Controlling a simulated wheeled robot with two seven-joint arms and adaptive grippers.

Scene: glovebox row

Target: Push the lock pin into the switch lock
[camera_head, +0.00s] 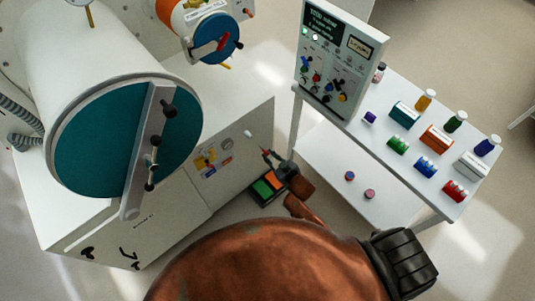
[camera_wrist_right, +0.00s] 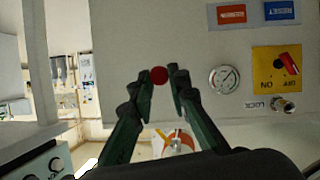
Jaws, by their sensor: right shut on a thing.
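My right gripper (camera_wrist_right: 163,72) is shut on a small red-ended piece, seen end-on, which looks like the lock pin (camera_wrist_right: 159,75). In the head view the right gripper (camera_head: 268,156) is in front of the white cabinet, to the right of its control panel. The switch lock (camera_wrist_right: 284,104) is a round metal barrel beside a "LOCK" label, to the right of the gripper in the wrist view. Above it is a yellow switch plate (camera_wrist_right: 262,82) with a red knob (camera_wrist_right: 289,64). The pin appears apart from the lock. My left gripper is not in view.
A round gauge (camera_wrist_right: 225,79) sits between gripper and switch. A large teal-ended chamber (camera_head: 95,150) stands above the cabinet at left.

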